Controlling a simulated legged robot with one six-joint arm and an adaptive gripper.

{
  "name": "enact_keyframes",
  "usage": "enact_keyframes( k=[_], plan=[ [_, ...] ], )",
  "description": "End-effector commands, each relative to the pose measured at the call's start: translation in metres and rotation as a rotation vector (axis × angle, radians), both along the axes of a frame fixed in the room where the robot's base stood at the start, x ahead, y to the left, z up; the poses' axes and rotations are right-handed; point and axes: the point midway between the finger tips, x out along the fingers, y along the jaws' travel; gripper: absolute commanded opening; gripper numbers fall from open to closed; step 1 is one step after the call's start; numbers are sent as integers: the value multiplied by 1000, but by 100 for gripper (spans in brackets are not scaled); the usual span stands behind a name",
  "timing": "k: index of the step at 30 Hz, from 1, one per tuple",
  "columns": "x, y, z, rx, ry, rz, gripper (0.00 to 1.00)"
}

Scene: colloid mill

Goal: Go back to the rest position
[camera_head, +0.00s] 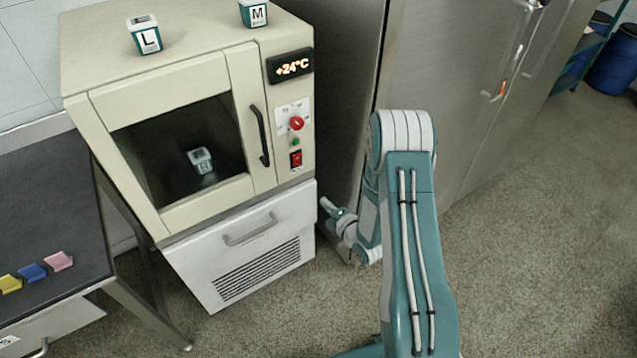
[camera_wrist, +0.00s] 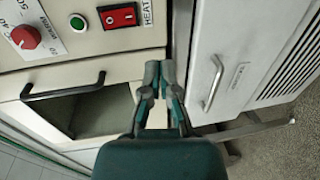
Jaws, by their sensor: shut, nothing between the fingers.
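My gripper (camera_head: 331,207) is shut and empty, low in front of the right edge of the cream heating cabinet (camera_head: 170,78). My teal and white arm reaches up and folds down to it. In the wrist view my gripper (camera_wrist: 160,72) has its two fingertips together, with nothing between them. The cabinet's door handle (camera_wrist: 62,88) shows to its left there, and the lower drawer handle (camera_wrist: 215,82) to its right. No contact with the cabinet can be made out.
Containers marked L (camera_head: 145,35) and M (camera_head: 253,12) stand on the cabinet. Another container (camera_head: 200,160) is behind its door window. The display (camera_head: 290,66) reads +24°C. A dark table (camera_head: 45,215) holds coloured pieces at left. A steel cabinet (camera_head: 440,90) stands right. Floor at right is clear.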

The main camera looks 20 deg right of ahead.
Motion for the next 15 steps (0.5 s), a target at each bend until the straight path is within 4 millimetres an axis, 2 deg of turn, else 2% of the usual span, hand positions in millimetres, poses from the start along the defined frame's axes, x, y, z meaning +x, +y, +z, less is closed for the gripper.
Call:
enact_keyframes(
  k=[5, 8, 11, 15],
  plan=[
    [1, 0, 1, 0, 0, 0, 0],
    [5, -1, 9, 4, 15, -7, 0],
    [14, -2, 28, 20, 62, -32, 0],
    [25, -7, 65, 66, 161, -98, 0]
  ],
)
